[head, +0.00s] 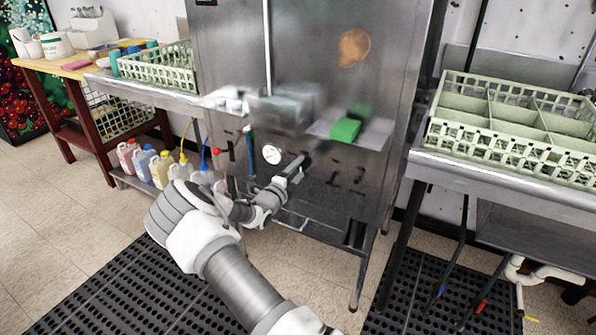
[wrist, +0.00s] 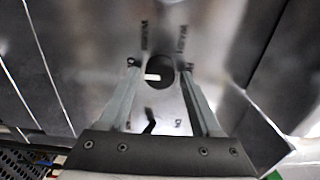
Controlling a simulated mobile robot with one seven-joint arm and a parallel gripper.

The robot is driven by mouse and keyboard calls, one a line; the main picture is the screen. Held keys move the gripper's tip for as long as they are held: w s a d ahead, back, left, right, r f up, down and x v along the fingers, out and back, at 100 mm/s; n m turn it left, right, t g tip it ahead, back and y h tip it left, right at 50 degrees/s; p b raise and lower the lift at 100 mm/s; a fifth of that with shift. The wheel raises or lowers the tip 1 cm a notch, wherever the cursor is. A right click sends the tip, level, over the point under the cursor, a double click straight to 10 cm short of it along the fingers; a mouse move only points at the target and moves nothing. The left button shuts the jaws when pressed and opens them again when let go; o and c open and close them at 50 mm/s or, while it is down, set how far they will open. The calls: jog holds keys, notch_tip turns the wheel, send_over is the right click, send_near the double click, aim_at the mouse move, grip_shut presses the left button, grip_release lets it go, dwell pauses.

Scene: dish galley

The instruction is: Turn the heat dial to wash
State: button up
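The heat dial (wrist: 154,77) is a dark round knob with a white pointer mark, on the steel front panel of the dish machine. The pointer mark runs toward the left in the wrist view. My gripper (wrist: 160,66) is open, with one fingertip on each side of the knob and a visible gap to each. I cannot tell how deep the fingers reach over it. In the head view my gripper (head: 298,170) is at the machine's lower front, and I cannot make out the dial there.
A round white gauge (head: 271,154) sits on the panel left of my gripper. A green block (head: 345,129) lies on a ledge above. A green rack (head: 510,145) stands on the right counter. Several jugs (head: 160,168) stand low at left.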

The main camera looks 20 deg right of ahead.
grip_shut()
jog(key=m+p, duration=0.2)
jog(key=m, duration=0.3)
jog(key=shift+m, duration=0.3)
jog(key=m+p, duration=0.1)
jog(key=m, duration=0.5)
jog(key=shift+p, duration=0.3)
jog(key=m, duration=0.6)
jog(key=shift+m, duration=0.3)
jog(key=m, duration=0.5)
jog(key=shift+m, duration=0.4)
